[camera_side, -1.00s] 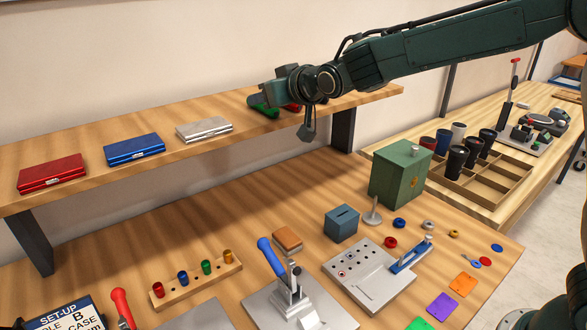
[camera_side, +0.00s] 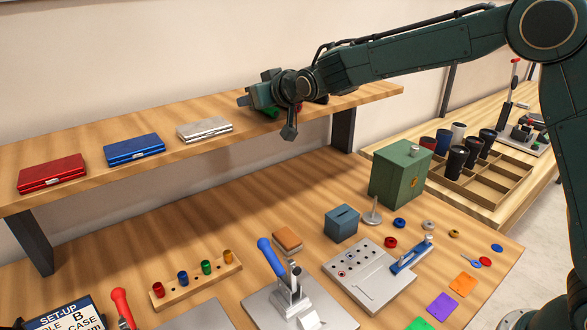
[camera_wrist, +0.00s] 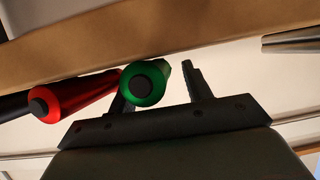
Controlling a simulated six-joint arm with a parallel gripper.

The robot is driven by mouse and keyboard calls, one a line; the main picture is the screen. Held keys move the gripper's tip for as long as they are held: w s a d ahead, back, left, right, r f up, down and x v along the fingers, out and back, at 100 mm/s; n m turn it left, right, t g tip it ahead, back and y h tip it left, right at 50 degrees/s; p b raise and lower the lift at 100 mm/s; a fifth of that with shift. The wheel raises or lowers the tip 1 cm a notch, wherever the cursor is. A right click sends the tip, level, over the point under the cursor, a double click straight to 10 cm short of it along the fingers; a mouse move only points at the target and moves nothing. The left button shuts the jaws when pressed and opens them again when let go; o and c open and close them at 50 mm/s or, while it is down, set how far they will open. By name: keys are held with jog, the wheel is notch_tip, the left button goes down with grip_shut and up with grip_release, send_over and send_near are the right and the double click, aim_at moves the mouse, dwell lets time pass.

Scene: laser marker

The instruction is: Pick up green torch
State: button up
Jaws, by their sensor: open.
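The green torch (camera_wrist: 143,84) lies on the upper shelf, its round dark end facing the wrist camera. In the side view a small part of the green torch (camera_side: 271,112) shows below my gripper (camera_side: 250,97), which hides the rest. In the wrist view my gripper (camera_wrist: 162,76) is open. The torch's end shows between the two fingers, closer to the left one and covering part of it. A gap shows between the torch and the right finger. I cannot tell whether the torch touches the left finger.
A red torch (camera_wrist: 70,97) lies close left of the green one, with a black object (camera_wrist: 14,106) beyond. A silver case (camera_side: 204,128), a blue case (camera_side: 134,149) and a red case (camera_side: 52,173) sit along the shelf (camera_side: 90,188). The bench below holds fixtures and small parts.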

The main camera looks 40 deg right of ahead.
dwell(0.5)
grip_shut()
jog(key=shift+r, duration=0.2)
notch_tip(320, 180, up, 20)
jog(key=shift+f, duration=0.2)
dwell(0.5)
dwell(0.6)
